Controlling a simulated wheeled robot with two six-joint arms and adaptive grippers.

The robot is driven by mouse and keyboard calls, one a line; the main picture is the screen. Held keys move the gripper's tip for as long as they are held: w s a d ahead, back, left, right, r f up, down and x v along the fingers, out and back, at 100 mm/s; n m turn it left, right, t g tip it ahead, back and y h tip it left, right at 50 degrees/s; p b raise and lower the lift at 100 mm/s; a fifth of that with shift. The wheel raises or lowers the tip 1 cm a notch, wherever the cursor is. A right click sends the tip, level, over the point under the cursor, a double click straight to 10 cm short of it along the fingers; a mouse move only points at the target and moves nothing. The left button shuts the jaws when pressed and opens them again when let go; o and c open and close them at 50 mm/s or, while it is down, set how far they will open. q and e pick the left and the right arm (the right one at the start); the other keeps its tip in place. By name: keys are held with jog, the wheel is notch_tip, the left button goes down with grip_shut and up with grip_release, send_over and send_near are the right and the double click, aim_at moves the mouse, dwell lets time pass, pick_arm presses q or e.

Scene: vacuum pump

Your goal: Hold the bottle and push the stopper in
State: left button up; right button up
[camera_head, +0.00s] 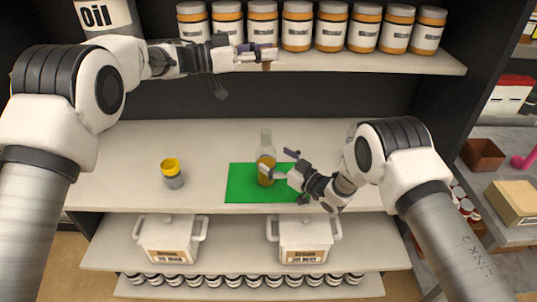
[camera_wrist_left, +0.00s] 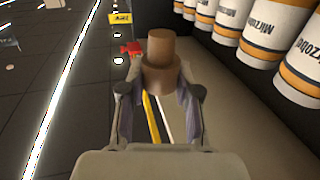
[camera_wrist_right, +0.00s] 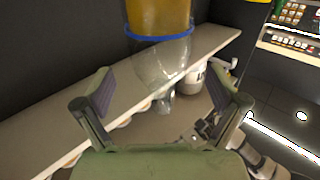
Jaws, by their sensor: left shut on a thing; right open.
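The clear bottle (camera_head: 266,146) with amber liquid stands upright on a green mat (camera_head: 238,186). It fills the upper middle of the right wrist view (camera_wrist_right: 160,55), inverted there, with a blue ring. My right gripper (camera_head: 279,163) is open beside the bottle, its fingers toward it; I cannot tell whether they touch it. The right fingertips (camera_wrist_right: 160,88) are wide apart in the right wrist view. My left gripper (camera_head: 263,55) is shut on the brown stopper (camera_wrist_left: 160,60), above and behind the bottle, near the upper shelf. The stopper also shows small in the head view (camera_head: 267,66).
A row of labelled jars (camera_head: 297,30) stands on the upper shelf (camera_head: 360,62), close to my left gripper. A yellow-topped container (camera_head: 172,175) stands left of the mat. White pots (camera_head: 168,240) sit on the lower shelf. The middle shelf between container and mat is clear.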

aim_at(266, 153)
jog(key=x, duration=0.4)
jog(key=c, duration=1.5)
pick_arm(q)
notch_tip(266, 153, down, 12)
jog(key=shift+a+f, duration=0.15)
jog(key=shift+f, duration=0.1)
